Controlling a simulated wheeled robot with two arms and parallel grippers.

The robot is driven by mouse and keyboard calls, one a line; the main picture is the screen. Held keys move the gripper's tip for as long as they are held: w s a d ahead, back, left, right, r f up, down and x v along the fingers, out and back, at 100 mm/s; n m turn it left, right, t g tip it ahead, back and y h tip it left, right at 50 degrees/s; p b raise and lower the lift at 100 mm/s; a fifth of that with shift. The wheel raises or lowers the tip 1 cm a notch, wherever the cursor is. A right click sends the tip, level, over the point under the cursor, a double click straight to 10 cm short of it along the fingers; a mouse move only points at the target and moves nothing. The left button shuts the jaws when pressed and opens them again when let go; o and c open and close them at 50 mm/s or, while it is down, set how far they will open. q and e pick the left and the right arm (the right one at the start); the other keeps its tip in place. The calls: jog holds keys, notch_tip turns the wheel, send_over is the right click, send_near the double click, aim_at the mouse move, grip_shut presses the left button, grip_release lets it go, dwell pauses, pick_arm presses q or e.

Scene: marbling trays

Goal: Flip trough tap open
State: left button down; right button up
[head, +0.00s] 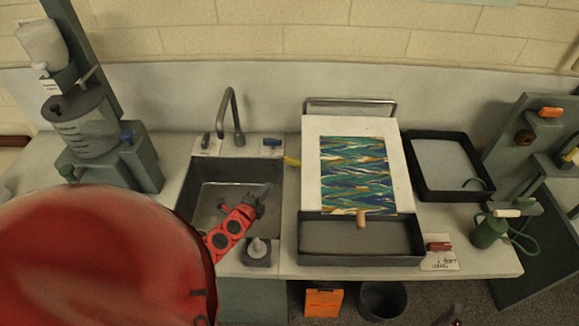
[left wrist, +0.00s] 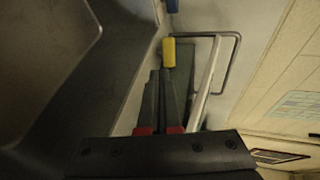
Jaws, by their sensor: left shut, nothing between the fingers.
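A yellow lever (head: 291,161) sticks out between the sink and the board with the marbled sheet. It also shows in the left wrist view (left wrist: 168,53), just beyond my fingertips. Other small handles are a blue one (head: 271,142) behind the sink and a red one (head: 438,246) by a label at the front right. I cannot tell from the labels which one is the trough tap. My left gripper (head: 260,193) is shut and empty over the sink, short of the yellow lever; its fingers show in the left wrist view (left wrist: 165,78). My right gripper cannot be made out.
The sink (head: 190,205) has a tall gooseneck faucet (head: 230,112). A dark trough (head: 360,258) lies before the board (head: 310,150), which has a metal rail behind it. A black tray (head: 425,155) is at right.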

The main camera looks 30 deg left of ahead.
pick_arm(q)
jog(key=shift+w, duration=0.1)
jog(key=b, duration=0.1)
send_near(288, 162)
jog(key=x, duration=0.5)
jog(key=shift+f, duration=0.35)
jog(key=shift+w+a, duration=0.15)
jog(key=shift+w, duration=0.55)
jog(key=shift+b, duration=0.35)
